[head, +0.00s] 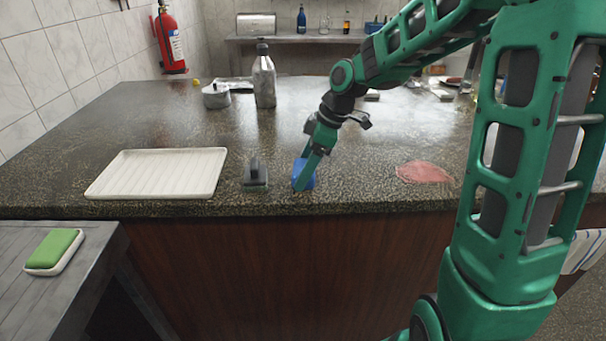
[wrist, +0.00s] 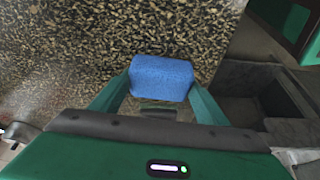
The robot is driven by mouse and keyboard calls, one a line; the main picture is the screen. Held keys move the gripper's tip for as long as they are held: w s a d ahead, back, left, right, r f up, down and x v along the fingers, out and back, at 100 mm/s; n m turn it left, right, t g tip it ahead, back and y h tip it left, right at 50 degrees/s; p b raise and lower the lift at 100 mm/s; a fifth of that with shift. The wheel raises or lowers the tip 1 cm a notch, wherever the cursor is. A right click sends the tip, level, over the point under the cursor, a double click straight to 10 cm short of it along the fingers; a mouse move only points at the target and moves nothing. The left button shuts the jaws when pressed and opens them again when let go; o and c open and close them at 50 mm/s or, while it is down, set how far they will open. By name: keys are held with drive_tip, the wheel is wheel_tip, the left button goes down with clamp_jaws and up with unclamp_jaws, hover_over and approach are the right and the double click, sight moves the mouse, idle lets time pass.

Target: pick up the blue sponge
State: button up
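The blue sponge (head: 309,178) is a small blue block near the front edge of the speckled stone counter, at the middle of the head view. In the wrist view the sponge (wrist: 162,77) sits between the two green fingers of my gripper (wrist: 161,84). The fingers meet its left and right sides with no visible gap, so my gripper looks shut on it. In the head view my gripper (head: 302,178) reaches down onto the sponge and hides part of it. I cannot tell whether the sponge is clear of the counter.
A grey scraper-like object (head: 255,177) stands just left of the sponge, beside a white ribbed tray (head: 160,174). A pink meat slab (head: 424,172) lies to the right. A bottle (head: 264,80) and pot (head: 216,96) stand behind. A green sponge (head: 54,248) rests on the lower left table.

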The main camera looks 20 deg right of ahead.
sight(300, 168)
drive_tip(key=shift+r, duration=0.1)
drive_tip(key=shift+r, duration=0.55)
drive_tip(key=r, duration=0.2)
drive_tip(key=a+r, duration=0.1)
drive_tip(key=shift+s+a+r, duration=0.1)
drive_tip(key=shift+s+r, duration=0.15)
drive_tip(key=shift+r, duration=0.1)
drive_tip(key=s+a+r, duration=0.4)
drive_tip(key=a+r, duration=0.2)
drive_tip(key=a, duration=0.3)
drive_tip(key=shift+a, duration=0.25)
drive_tip(key=o, duration=0.5)
drive_tip(key=c, duration=0.4)
drive_tip(key=shift+s, duration=0.1)
